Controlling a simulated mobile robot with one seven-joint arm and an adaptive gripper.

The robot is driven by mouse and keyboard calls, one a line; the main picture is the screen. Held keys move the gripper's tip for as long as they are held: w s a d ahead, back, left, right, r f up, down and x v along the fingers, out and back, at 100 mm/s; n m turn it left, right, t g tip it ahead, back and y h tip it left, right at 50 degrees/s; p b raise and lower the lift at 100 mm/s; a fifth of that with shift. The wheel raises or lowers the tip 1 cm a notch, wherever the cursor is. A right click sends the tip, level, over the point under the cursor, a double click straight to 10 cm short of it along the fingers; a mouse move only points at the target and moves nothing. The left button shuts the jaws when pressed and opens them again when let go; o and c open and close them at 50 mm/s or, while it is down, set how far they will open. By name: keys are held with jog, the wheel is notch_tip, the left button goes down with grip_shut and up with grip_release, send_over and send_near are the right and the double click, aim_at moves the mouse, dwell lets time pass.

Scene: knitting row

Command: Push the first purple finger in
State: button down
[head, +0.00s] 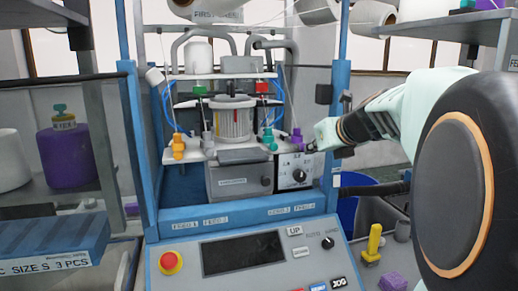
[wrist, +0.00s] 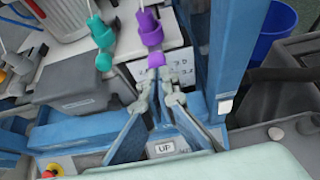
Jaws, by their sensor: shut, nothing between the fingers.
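A purple finger (head: 297,135) stands at the right end of the white plate on the knitting machine, right of the teal fingers. In the wrist view the purple finger (wrist: 150,28) is upper middle, with a smaller purple piece (wrist: 156,60) below it. My gripper (head: 312,147) is beside the purple finger, on its right in the head view. In the wrist view my gripper (wrist: 158,88) is just below the small purple piece. It is shut and empty. I cannot tell whether it touches the purple finger.
Teal fingers (head: 268,135) stand close on the left, and a yellow finger (head: 178,145) at the left end. A blue frame post (wrist: 205,45) rises close on the right. The control panel (head: 240,253) with a red button (head: 171,262) lies below.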

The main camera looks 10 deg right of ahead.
aim_at(305, 144)
jog(key=shift+w, duration=0.15)
dwell(0.3)
jog(key=shift+w+r+p, duration=0.15)
jog(key=shift+w+p, duration=0.95)
jog(key=shift+w, duration=0.55)
jog(key=shift+a+r, duration=0.1)
